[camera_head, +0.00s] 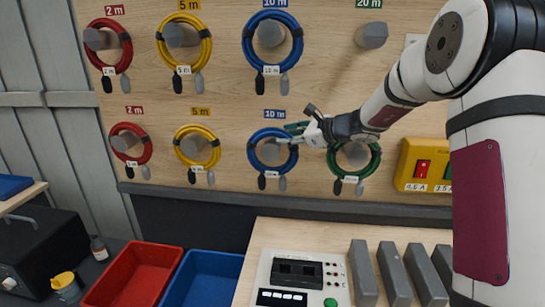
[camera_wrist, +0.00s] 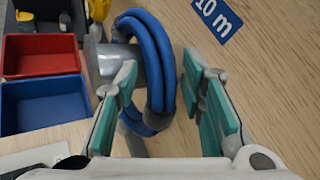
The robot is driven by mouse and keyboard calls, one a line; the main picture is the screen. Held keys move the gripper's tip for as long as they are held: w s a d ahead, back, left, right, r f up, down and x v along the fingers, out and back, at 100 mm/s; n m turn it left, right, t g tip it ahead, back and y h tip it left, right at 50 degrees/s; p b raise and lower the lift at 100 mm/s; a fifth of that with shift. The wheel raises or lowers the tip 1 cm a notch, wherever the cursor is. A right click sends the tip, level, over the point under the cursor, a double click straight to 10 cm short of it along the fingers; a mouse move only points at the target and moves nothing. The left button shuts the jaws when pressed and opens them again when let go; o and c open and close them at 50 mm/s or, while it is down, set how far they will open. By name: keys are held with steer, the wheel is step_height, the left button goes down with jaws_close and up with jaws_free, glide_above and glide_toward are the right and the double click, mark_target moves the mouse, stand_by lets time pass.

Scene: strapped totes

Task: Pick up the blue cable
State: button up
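Two coiled blue cables hang on grey pegs of the wooden board: an upper blue cable (camera_head: 249,42) and a lower blue cable (camera_head: 252,146), each below or beside a "10 m" label. My gripper (camera_head: 288,133) is at the right side of the lower blue coil. In the wrist view the lower blue cable (camera_wrist: 163,50) shows between the two green-padded fingers of my gripper (camera_wrist: 160,72). The fingers are apart, with a clear gap to the right of the coil. I cannot tell whether the left finger touches it. The coil's lower part is partly hidden by the left finger.
A green cable (camera_head: 375,163) hangs just right, behind my wrist. Yellow (camera_head: 178,150) and red (camera_head: 148,150) cables hang to the left. Below are a red tote (camera_head: 135,275), a blue tote (camera_head: 205,285) and a tester panel (camera_head: 262,275). A yellow box (camera_head: 410,150) is mounted at right.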

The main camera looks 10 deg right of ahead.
steer(key=shift+c, duration=0.5)
jaws_close()
steer(key=shift+r, duration=0.15)
steer(key=shift+r, duration=0.1)
